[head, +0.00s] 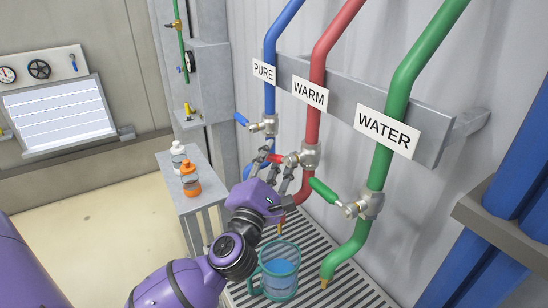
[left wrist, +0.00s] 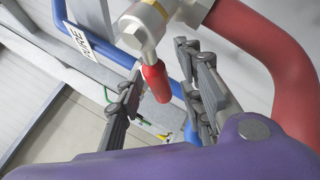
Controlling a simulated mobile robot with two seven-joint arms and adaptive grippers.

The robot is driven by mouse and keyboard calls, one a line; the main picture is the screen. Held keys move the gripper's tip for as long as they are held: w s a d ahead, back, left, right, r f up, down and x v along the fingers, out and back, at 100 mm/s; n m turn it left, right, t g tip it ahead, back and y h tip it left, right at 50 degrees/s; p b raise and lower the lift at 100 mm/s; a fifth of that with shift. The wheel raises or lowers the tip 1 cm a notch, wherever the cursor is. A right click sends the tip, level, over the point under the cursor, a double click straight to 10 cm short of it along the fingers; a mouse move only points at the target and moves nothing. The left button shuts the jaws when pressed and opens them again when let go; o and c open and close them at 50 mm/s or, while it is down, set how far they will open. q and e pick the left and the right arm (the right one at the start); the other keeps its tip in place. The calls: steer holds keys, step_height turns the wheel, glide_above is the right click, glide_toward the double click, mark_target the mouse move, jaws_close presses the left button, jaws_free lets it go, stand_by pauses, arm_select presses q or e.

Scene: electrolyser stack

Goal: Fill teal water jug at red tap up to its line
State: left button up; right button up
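The teal water jug (head: 281,272) is see-through and stands upright on the striped drain grating below the red pipe's outlet, with bluish water inside. Its fill line cannot be made out. The red tap (head: 310,156) sits on the red pipe under the WARM sign. My left gripper (head: 276,164) is at this tap. In the left wrist view the red tap handle (left wrist: 155,82) lies between the two spread fingers (left wrist: 160,85), with gaps visible beside it. My left arm partly hides the area left of the jug. My right gripper is not in view.
The blue PURE pipe (head: 270,93) is left of the red one. The green WATER pipe (head: 390,120), with its green-handled tap (head: 325,191), is to the right. A side table (head: 200,202) holds a white bottle (head: 178,156) and an orange bottle (head: 190,180).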

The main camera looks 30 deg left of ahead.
arm_select(q)
jaws_close()
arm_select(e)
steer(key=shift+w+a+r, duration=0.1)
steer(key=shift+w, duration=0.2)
arm_select(q)
steer(key=shift+w+a+r+m+t, duration=0.1)
steer(key=shift+a+r+m+t, duration=0.15)
steer(key=shift+m+t, duration=0.45)
steer(key=m+h+b, duration=0.1)
steer(key=r+m+t+h+b, duration=0.1)
steer(key=m, duration=0.1)
steer(key=shift+r+t, duration=0.15)
steer(key=shift+t, duration=0.15)
steer(key=shift+r+m, duration=0.2)
steer(key=shift+m, duration=0.4)
steer(key=shift+r+m+t+h+b, duration=0.3)
steer(key=shift+r+h, duration=0.05)
steer(key=shift+h, duration=0.05)
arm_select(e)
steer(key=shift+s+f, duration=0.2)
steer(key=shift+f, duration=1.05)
